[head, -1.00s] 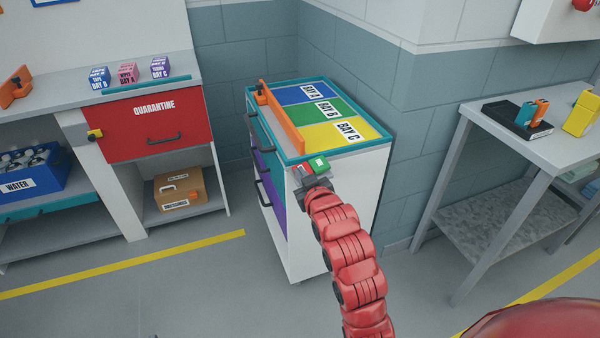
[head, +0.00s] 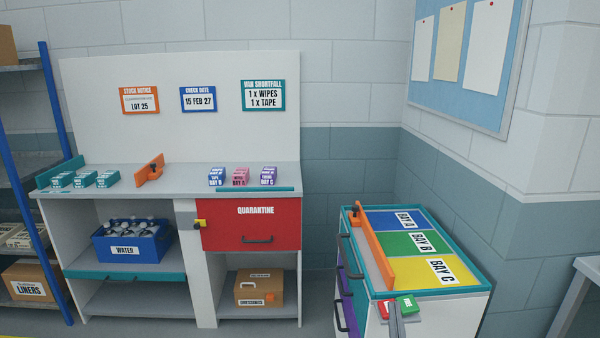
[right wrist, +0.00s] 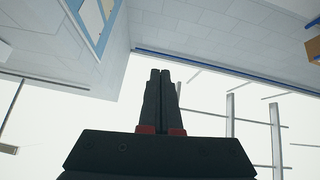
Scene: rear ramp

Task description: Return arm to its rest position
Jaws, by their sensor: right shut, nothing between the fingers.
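The rest of my right arm is out of the head view. My left gripper is not in view.
The bay cart (head: 345,222) has blue, green and yellow bays and an orange divider (head: 374,245). A workbench (head: 120,192) holds small boxes above a red quarantine drawer (head: 252,224). A blue-posted shelf (head: 56,150) stands at left, a grey table (head: 588,268) at right.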

